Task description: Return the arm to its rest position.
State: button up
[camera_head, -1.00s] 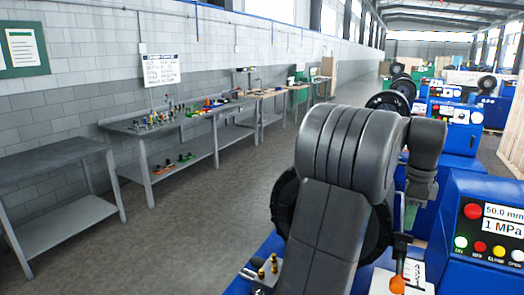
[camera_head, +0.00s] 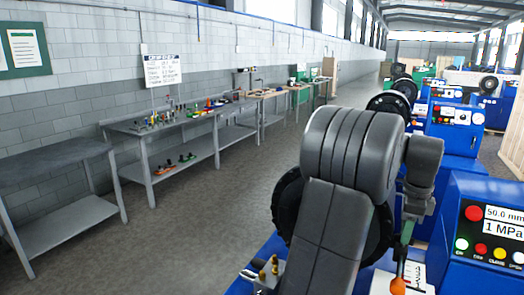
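My arm (camera_head: 345,160) rises large in front of the camera, its dark grey links bent over at the top. Its wrist part (camera_head: 422,165) hangs down on the right, beside the blue crimper with the control panel. The end of the arm is small and partly lost against the machine behind it. I cannot make out the fingers of my gripper or anything held in them. An orange knob (camera_head: 398,286) shows below the wrist, near a white sheet on the machine.
The near crimper's panel (camera_head: 490,228) reads 50.0 mm and 1 MPa. More blue crimpers (camera_head: 455,125) stand in a row behind. Grey workbenches (camera_head: 60,155) line the left wall, one with several small parts on it. The floor aisle (camera_head: 200,225) between is clear.

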notch_tip(320, 180, up, 12)
notch_tip(320, 180, down, 13)
jog(key=shift+f+n, duration=0.2)
jog(key=shift+n, duration=0.1)
jog(key=n, duration=0.9)
jog(key=shift+n, duration=0.3)
dwell(0.3)
